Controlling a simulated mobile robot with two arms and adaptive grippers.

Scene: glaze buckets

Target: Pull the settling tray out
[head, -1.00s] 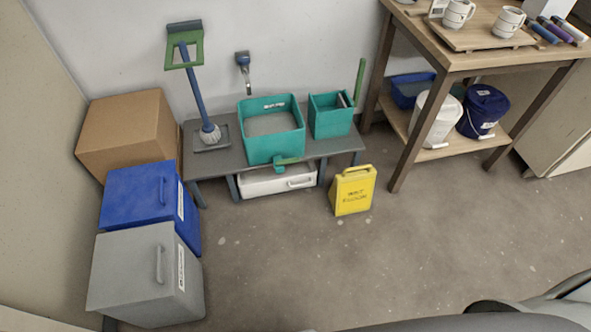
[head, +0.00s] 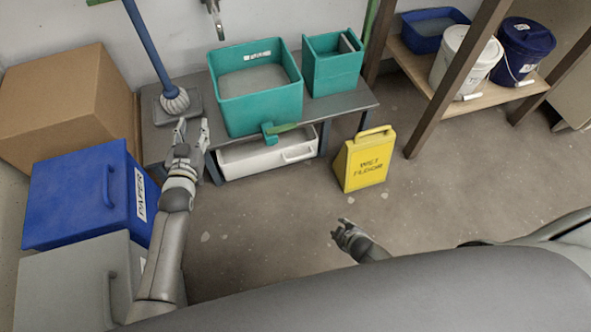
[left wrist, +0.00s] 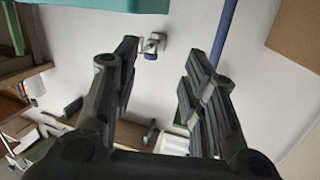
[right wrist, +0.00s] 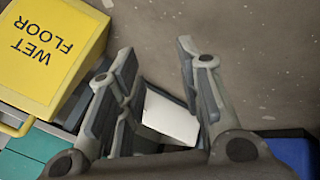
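The settling tray (head: 262,154) is a white tray with a handle on its front. It sits under the low grey bench (head: 340,102), below the teal bucket (head: 262,107), whose green-handled tap hangs over the tray's front edge. My left gripper (head: 190,128) is open and empty, in front of the bench's left part, left of the tray. It also shows open in the left wrist view (left wrist: 155,85). My right gripper (head: 340,228) is low over the floor, right of the tray and in front of the yellow sign. In the right wrist view it is open and empty (right wrist: 158,75).
A yellow wet-floor sign (head: 364,164) stands on the floor right of the tray. A blue paper bin (head: 80,195), a grey bin (head: 70,280) and a cardboard box (head: 65,105) line the left. A smaller teal bucket (head: 332,68) stands on the bench. Floor before the tray is clear.

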